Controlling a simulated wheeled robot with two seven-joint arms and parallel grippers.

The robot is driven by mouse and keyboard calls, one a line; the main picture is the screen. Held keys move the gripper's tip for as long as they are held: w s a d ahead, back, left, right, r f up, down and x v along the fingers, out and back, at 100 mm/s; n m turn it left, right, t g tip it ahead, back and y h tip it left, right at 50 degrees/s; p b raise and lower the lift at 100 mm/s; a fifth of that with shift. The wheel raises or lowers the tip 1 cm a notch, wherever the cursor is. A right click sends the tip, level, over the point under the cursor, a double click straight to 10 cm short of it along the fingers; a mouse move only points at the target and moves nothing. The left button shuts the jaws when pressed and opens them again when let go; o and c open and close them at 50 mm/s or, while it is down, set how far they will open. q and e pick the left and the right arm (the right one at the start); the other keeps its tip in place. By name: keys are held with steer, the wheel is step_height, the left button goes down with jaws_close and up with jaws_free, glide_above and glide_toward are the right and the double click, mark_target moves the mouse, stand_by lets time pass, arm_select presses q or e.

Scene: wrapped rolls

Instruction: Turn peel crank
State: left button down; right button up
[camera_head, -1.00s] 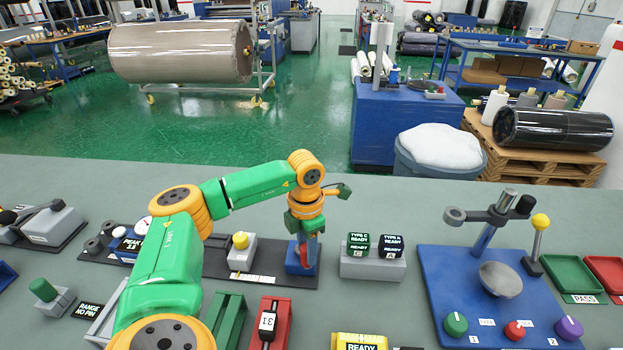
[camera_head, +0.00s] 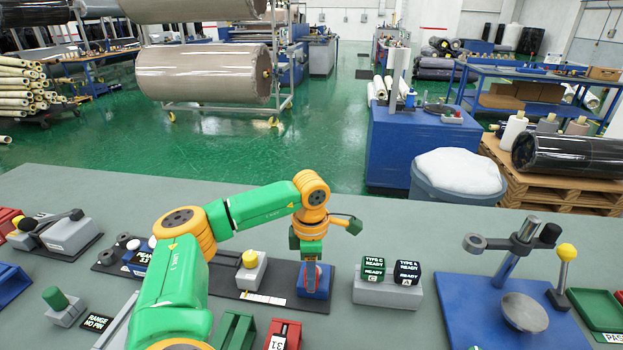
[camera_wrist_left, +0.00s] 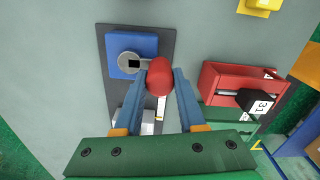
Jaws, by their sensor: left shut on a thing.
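The peel crank is a red knob (camera_wrist_left: 159,77) on a short grey arm from a round grey hub (camera_wrist_left: 129,63) on a blue block (camera_wrist_left: 116,46). The blue block also shows in the head view (camera_head: 318,290), at the right end of a dark base plate. My left gripper (camera_head: 311,277) points down over this block. In the left wrist view its two blue-grey fingers (camera_wrist_left: 160,84) are shut on the red knob, one on each side. The knob sits beside the hub, to its lower right there. The fingers partly hide the crank in the head view. My right gripper is not in view.
A grey block with a yellow button (camera_head: 250,262) stands left of the crank on the same plate, with a peak display (camera_head: 146,258) farther left. A red fixture (camera_head: 283,335) is near in front. A grey stand with two ready displays (camera_head: 388,287) is to the right.

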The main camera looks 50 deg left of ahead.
arm_select(q)
steer(key=c, duration=0.5)
jaws_free()
step_height(320, 180, up, 7)
steer(key=shift+r+b, duration=0.1)
steer(key=shift+b, duration=0.25)
